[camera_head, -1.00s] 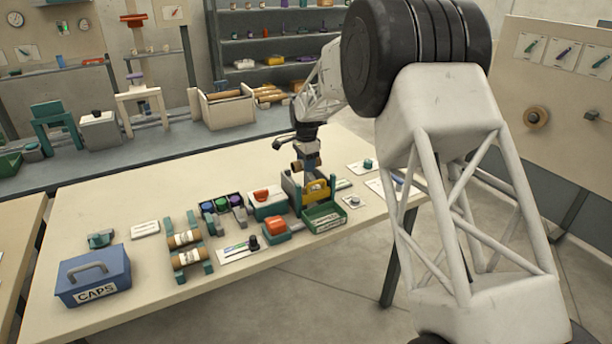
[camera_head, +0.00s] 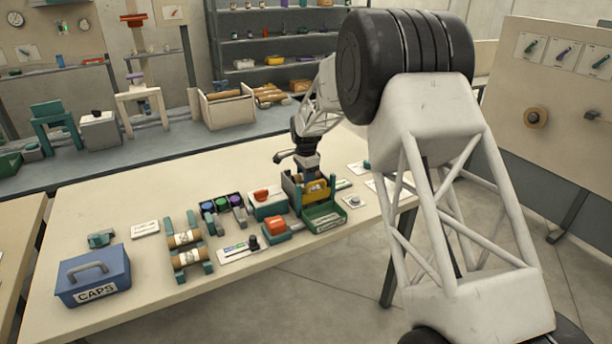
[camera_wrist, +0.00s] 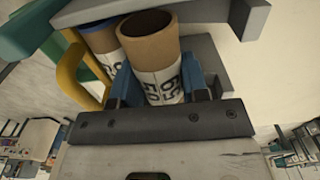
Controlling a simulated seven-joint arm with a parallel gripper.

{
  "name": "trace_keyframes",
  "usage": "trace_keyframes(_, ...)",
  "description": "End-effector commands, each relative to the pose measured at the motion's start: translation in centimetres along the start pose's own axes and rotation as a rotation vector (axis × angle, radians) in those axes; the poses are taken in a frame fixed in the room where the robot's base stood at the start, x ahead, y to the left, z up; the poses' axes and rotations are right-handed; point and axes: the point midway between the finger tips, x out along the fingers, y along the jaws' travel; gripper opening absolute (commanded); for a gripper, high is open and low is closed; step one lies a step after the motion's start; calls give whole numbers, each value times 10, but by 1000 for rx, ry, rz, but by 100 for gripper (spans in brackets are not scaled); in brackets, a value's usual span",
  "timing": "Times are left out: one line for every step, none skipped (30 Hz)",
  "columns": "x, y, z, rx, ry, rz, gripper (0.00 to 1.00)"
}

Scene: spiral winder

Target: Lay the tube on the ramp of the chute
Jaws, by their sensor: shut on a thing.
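My gripper (camera_wrist: 163,88) is shut on a brown cardboard tube (camera_wrist: 149,47) with a white printed label. In the wrist view the tube's open end points away from the gripper, between grey walls of the chute (camera_wrist: 205,45). A second labelled tube (camera_wrist: 104,40) with a blue end lies beside it on the left.
A green tray (camera_head: 324,218) stands before the chute. Red-topped boxes (camera_head: 275,227) stand close on its left. Two tubes (camera_head: 188,258) lie on a teal rack, and a blue CAPS box (camera_head: 93,280) stands at the front left. The table's back left (camera_head: 150,195) is clear.

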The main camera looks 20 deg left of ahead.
Motion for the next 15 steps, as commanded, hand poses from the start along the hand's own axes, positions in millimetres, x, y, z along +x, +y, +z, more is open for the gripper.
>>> trace_keyframes(1, 0, 0, 0, 0, 0, 19)
trace_keyframes(2, 0, 0, 0, 0, 0, 19)
trace_keyframes(2, 0, 0, 0, 0, 0, 19)
trace_keyframes(3, 0, 0, 0, 0, 0, 19)
trace_keyframes(4, 0, 0, 0, 0, 0, 19)
trace_keyframes(5, 0, 0, 0, 0, 0, 19)
trace_keyframes(5, 0, 0, 0, 0, 0, 19)
trace_keyframes(6, 0, 0, 0, 0, 0, 19)
trace_keyframes(7, 0, 0, 0, 0, 0, 19)
trace_keyframes(8, 0, 0, 0, 0, 1, 19)
trace_keyframes(8, 0, 0, 0, 0, 1, 19)
trace_keyframes(9, 0, 0, 0, 0, 1, 19)
trace_keyframes(9, 0, 0, 0, 0, 1, 19)
trace_keyframes(9, 0, 0, 0, 0, 1, 19)
trace_keyframes(9, 0, 0, 0, 0, 2, 19)
